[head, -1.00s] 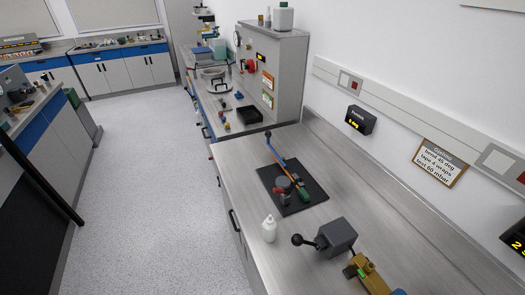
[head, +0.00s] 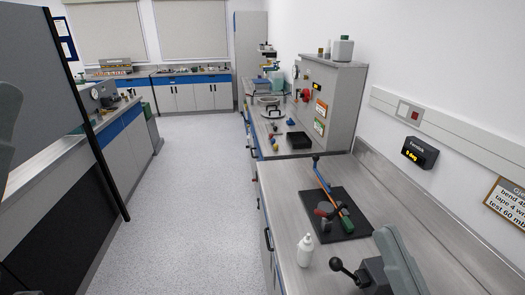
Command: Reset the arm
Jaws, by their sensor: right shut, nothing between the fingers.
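My right gripper (head: 392,245) shows as a smooth grey shape at the lower right. It is shut and empty, above the near part of the steel bench (head: 290,185). It covers part of a grey block with a black ball-ended lever (head: 338,266); whether they touch cannot be told. A grey part of my left arm shows at the left edge, and my left gripper is out of view. A black plate (head: 365,228) on the bench carries an orange and blue rod (head: 323,180), a dark red part and a green part.
A white bottle (head: 305,252) stands near the bench's front edge. A black display (head: 420,152) reading 0 deg hangs on the right wall. A black tray (head: 299,140) sits farther back. The floor (head: 200,190) is open between the benches.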

